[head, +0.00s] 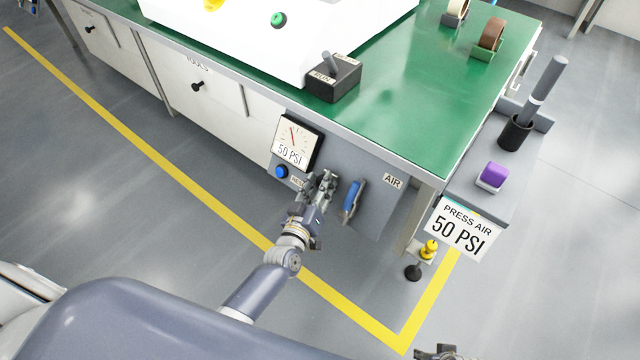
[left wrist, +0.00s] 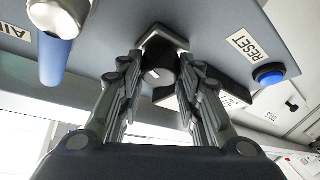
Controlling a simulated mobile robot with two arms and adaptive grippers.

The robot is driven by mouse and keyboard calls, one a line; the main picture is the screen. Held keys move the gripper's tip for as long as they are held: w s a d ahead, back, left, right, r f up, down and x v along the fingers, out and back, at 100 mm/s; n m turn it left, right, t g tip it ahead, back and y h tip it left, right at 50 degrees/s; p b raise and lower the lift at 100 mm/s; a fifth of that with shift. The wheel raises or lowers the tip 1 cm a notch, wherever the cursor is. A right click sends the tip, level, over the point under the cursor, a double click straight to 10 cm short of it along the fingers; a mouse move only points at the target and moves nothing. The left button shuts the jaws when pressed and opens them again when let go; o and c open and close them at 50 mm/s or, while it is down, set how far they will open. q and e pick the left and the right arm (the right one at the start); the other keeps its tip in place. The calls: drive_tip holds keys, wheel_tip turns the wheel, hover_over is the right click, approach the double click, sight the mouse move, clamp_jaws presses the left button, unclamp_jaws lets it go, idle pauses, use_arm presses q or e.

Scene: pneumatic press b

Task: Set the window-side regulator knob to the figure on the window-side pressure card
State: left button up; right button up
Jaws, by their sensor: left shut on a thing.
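The black regulator knob (left wrist: 159,68) is between the two fingers of my left gripper (left wrist: 157,80) in the left wrist view, with a short white mark on its face. In the head view my left gripper (head: 323,184) is at the grey panel under the green bench and hides the knob. The gauge (head: 297,142) above it has a red needle and reads "50 PSI". The pressure card (head: 461,229) to the right reads "PRESS AIR 50 PSI". Part of my right gripper (head: 448,353) shows at the bottom edge, its fingers mostly cut off.
A blue-handled lever (head: 352,201) by the AIR label is close to the right of my left gripper. A blue RESET button (head: 281,172) is to its left. The green bench (head: 420,110) overhangs the panel. A grey side shelf (head: 490,203) stands at the right.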

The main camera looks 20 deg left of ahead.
use_arm(q)
drive_tip(key=o, duration=1)
drive_tip(key=shift+s, duration=0.1)
drive_tip(key=s, duration=0.8)
drive_tip(key=s+r, duration=0.1)
drive_tip(key=s, duration=0.2)
drive_tip(key=shift+s+a, duration=0.3)
drive_tip(key=shift+s, duration=0.1)
drive_tip(key=shift+f, duration=0.1)
